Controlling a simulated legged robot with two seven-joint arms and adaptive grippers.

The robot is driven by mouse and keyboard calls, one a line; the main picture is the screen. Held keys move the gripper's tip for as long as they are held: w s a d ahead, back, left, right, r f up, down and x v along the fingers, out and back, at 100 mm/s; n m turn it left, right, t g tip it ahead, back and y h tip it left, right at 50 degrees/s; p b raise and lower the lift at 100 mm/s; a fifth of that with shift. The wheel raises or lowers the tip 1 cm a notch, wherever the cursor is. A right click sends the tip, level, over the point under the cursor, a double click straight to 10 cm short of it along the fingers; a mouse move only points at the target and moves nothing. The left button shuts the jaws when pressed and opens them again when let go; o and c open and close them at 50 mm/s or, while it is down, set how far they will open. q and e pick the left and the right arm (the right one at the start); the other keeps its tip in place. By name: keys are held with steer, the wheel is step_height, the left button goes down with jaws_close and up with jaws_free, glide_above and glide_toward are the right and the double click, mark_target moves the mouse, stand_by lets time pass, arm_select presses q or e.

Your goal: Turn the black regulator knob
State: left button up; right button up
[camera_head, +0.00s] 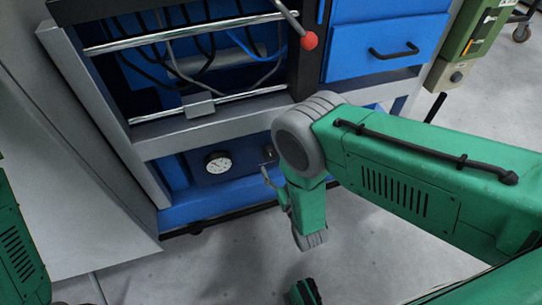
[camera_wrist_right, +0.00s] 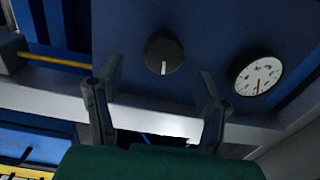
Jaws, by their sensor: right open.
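The black regulator knob (camera_wrist_right: 163,54) is round with a white mark on its face and sits on a dark blue panel. In the head view the knob (camera_head: 269,152) is small and partly hard to make out beside my right arm. My right gripper (camera_wrist_right: 157,98) is open and empty. In the wrist view the knob shows beyond the gap between its two fingertips, not between the fingers. In the head view the right gripper (camera_head: 267,177) shows as a thin grey finger near the panel.
A round white gauge (camera_head: 217,162) is beside the knob, and it also shows in the wrist view (camera_wrist_right: 256,75). A grey frame bar (camera_head: 190,135) runs above the panel. A lever with a red ball (camera_head: 309,41) and a drawer handle (camera_head: 393,51) are higher up. Grey floor lies in front.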

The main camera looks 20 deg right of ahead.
mark_target(270, 156)
steer(key=w+b, duration=0.1)
steer(key=w, duration=0.1)
steer(key=w+a, duration=0.1)
steer(key=w, duration=0.2)
steer(key=shift+w+a+b, duration=0.15)
steer(key=shift+w+b, duration=0.1)
steer(key=shift+b, duration=0.15)
steer(key=shift+w, duration=0.25)
steer(key=shift+w+d, duration=0.15)
steer(key=shift+d, duration=0.25)
arm_select(q)
steer(key=f, duration=0.2)
steer(key=shift+a+f, duration=0.35)
arm_select(e)
steer(key=shift+a, duration=0.25)
steer(key=c, duration=1.2)
